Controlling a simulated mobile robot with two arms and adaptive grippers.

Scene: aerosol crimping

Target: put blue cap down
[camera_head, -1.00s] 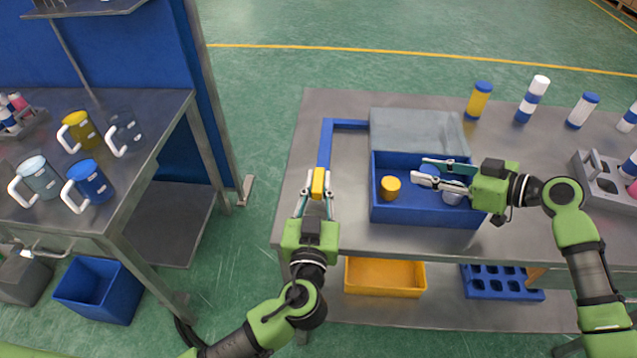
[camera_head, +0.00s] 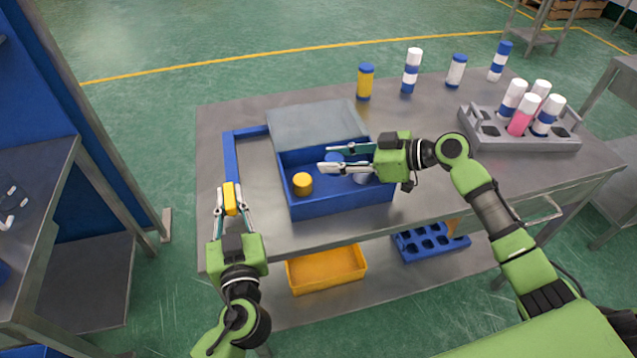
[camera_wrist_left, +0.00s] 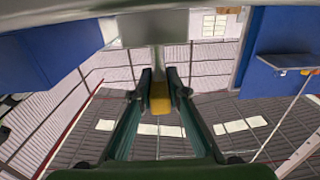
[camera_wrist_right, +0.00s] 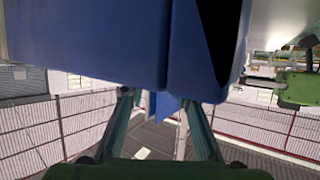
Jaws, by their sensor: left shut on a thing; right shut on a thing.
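The blue cap (camera_head: 334,158) shows between the fingers of my right gripper (camera_head: 326,159), which is shut on it over the blue box (camera_head: 345,204). The fingers partly hide the cap, and I cannot tell whether it touches the box floor. In the right wrist view, a blue piece (camera_wrist_right: 158,105) shows between the fingers (camera_wrist_right: 160,98), below a large blue surface. My left gripper (camera_head: 230,193) is shut on a yellow block (camera_head: 230,199) at the table's left edge; the block also shows in the left wrist view (camera_wrist_left: 160,98).
A yellow cap (camera_head: 302,184) and a pale cap (camera_head: 361,178) are in the box. Several bottles, including a yellow one (camera_head: 365,82), and a grey rack (camera_head: 560,141) stand beyond. The table's right front is clear.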

